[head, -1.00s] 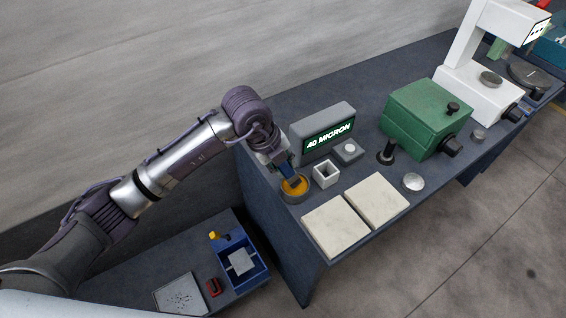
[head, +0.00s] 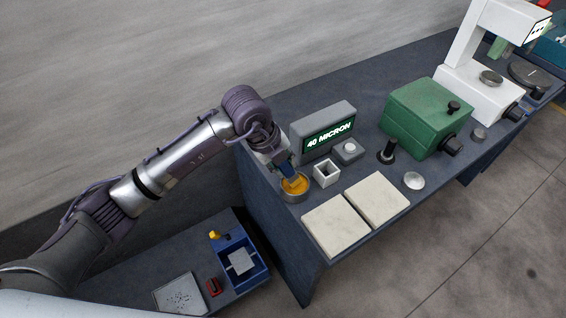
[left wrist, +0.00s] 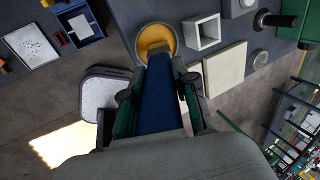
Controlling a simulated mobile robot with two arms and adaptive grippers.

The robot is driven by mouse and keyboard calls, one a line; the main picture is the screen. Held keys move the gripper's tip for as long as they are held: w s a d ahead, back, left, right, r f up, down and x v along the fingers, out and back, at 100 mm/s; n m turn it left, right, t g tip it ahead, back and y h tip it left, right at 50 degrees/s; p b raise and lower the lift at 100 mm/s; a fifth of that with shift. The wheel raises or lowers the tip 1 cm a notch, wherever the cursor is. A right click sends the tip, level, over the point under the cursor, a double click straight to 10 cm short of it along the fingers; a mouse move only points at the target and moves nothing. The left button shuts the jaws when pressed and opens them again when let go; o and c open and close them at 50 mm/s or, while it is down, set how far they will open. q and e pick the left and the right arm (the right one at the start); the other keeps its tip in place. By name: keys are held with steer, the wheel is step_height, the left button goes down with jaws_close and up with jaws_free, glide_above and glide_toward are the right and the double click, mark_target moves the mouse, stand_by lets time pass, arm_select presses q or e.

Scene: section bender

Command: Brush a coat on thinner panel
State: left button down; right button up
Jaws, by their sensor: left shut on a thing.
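My left gripper (head: 281,160) is shut on a blue-handled brush (left wrist: 160,95). The brush points down into a round pot (head: 294,196) of orange-yellow coating at the bench's near left corner. In the left wrist view, the bristle end (left wrist: 158,48) is over or in the coating in the pot (left wrist: 170,27); how deep it sits I cannot tell. Two cream panels lie flat side by side, the left panel (head: 336,226) and the right panel (head: 377,199). Which is thinner I cannot tell. A sign (head: 328,138) reads "40 MICRON". My right gripper is out of view.
A button box (head: 347,151), black-handled post (head: 387,152), green machine (head: 425,118) and white instrument (head: 478,92) stand farther right. A lower surface holds a blue tray (head: 262,270).

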arm_select(q)
steer(key=shift+f, duration=0.1)
stand_by(0.3)
steer(key=shift+r+p, duration=0.3)
steer(key=shift+r, duration=0.1)
steer(key=shift+r+p, duration=2.05)
steer(key=shift+r, duration=1.15)
